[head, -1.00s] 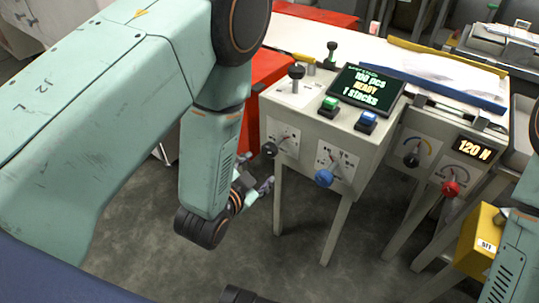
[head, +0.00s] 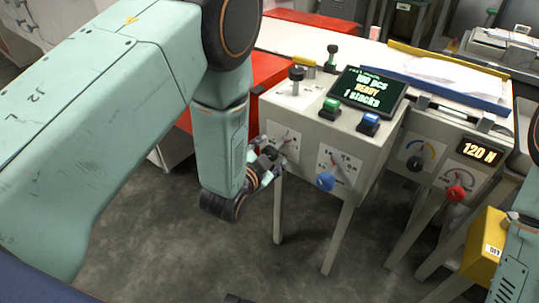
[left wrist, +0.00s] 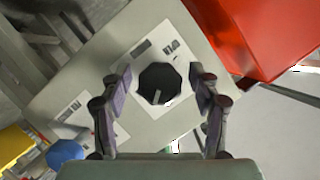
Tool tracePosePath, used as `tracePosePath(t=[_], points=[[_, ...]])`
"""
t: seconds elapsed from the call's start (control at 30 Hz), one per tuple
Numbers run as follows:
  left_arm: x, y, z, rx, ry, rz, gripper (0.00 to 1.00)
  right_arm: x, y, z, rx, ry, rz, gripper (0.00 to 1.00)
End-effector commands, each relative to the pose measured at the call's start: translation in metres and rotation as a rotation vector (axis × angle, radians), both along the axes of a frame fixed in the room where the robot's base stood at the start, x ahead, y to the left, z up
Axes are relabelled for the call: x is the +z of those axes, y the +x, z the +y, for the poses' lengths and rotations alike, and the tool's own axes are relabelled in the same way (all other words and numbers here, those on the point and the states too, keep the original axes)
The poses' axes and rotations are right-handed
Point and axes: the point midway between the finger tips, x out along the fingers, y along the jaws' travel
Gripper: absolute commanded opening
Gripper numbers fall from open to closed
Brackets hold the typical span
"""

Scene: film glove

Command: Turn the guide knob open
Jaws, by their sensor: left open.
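A black faceted knob (left wrist: 159,84) with a pale pointer mark sits on a white label plate on the front of the grey control box (head: 312,133). In the head view my left gripper (head: 276,157) is at this knob and hides it. In the left wrist view the open fingers of my left gripper (left wrist: 160,97) stand on either side of the knob, with gaps to both. I cannot tell how deep they reach around it. A blue knob (head: 325,182) is on the panel to the right, also in the left wrist view (left wrist: 65,153). Label text is too small to read.
A red knob (head: 456,193) and a 120 N display (head: 479,151) are further right. A red cabinet (left wrist: 270,35) is close beside the box.

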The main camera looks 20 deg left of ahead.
Motion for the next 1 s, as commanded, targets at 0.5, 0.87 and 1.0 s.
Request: tracePosePath(t=[0.5, 0.87, 1.0], points=[[0.0003, -0.0003, 0.0, 0.0, -0.001, 0.0, 0.29, 0.0003, 0.0, 0.0, 0.0, 0.0, 0.0, 0.4], [0.0002, -0.0004, 0.0001, 0.0, -0.002, 0.002, 0.06, 0.0006, 0.0, 0.0, 0.0, 0.0, 0.0, 0.4], [0.0009, -0.0004, 0.0003, 0.001, -0.022, 0.008, 0.06, 0.0035, 0.0, 0.0, 0.0, 0.0, 0.0, 0.4]])
